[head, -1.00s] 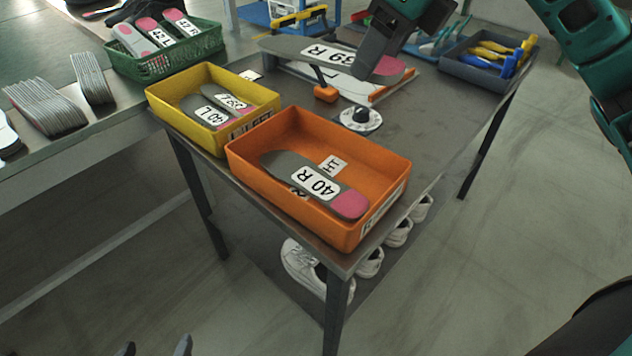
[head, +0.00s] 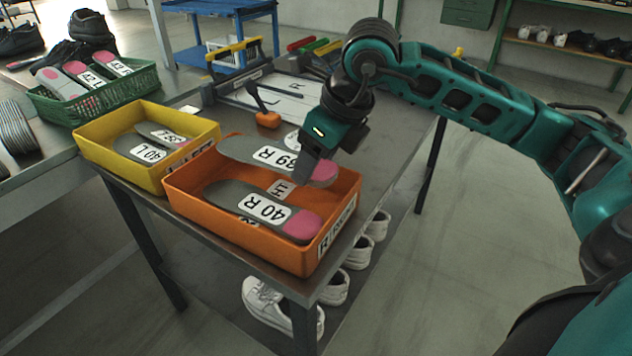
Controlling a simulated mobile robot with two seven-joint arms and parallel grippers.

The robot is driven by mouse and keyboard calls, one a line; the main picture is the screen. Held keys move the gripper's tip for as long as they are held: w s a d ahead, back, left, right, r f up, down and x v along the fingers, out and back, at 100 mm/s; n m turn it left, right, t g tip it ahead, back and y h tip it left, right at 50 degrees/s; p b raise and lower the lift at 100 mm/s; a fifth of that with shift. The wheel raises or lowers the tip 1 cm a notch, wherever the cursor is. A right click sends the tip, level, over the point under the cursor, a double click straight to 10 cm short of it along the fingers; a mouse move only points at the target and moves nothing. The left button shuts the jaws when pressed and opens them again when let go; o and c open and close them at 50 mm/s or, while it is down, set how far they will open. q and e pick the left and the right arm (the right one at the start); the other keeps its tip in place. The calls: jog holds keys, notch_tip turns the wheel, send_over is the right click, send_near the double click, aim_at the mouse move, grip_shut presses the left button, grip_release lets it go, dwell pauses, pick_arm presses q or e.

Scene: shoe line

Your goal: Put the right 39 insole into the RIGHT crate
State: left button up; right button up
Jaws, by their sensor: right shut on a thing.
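The right 39 insole (head: 237,149), grey with a pink heel and a "39 R" label, is held by my right gripper (head: 311,166). It hangs over the back part of the orange crate (head: 192,208), which is the RIGHT crate. Whether it touches the crate's rim or floor I cannot tell. My right gripper is shut on the insole near its pink end; the fingertips are partly hidden. A "40 R" insole (head: 226,193) lies inside the orange crate. My left gripper is not in view.
A yellow crate (head: 92,153) with two insoles stands to the left. A green basket (head: 55,112) holds more insoles. White shoes (head: 262,302) sit on the lower shelf.

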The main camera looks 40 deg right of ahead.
notch_tip(320, 180, down, 4)
jog(key=shift+b, duration=0.5)
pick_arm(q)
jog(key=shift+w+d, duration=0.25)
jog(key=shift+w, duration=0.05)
pick_arm(e)
jog(key=shift+f, duration=0.1)
pick_arm(q)
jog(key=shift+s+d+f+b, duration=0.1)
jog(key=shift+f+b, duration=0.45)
jog(key=shift+b, duration=0.1)
pick_arm(e)
jog(key=shift+f, duration=0.55)
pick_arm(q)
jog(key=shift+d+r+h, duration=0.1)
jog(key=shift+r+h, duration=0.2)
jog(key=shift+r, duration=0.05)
pick_arm(e)
jog(key=o, duration=0.8)
jog(key=shift+c, duration=0.2)
jog(key=shift+r, duration=0.1)
